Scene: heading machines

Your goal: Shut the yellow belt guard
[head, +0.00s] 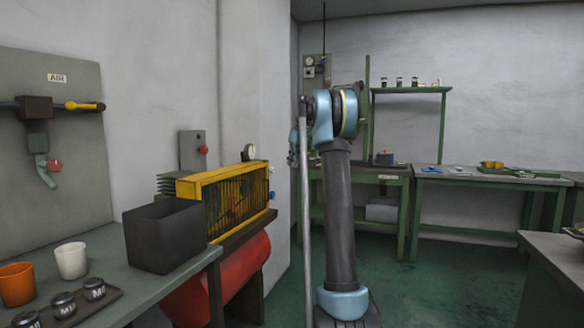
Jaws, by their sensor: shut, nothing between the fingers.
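The yellow belt guard (239,199) is a box-like yellow frame with a dark mesh front. It stands upright above the red tank (241,272), behind a dark open box that hides its lower left part. Something yellow-orange shows through the mesh. I cannot tell from this view whether the guard stands ajar or flush. My arm rises to the right of the guard, with a clear gap between them. I cannot make out my gripper; its fingers do not show.
The dark box (162,238), a white cup (71,261), an orange cup (17,284) and a tray of lidded jars (66,306) are on the left bench. A gauge (249,152) stands behind the guard. Green benches (470,178) line the back wall. Green floor (445,285) is clear at right.

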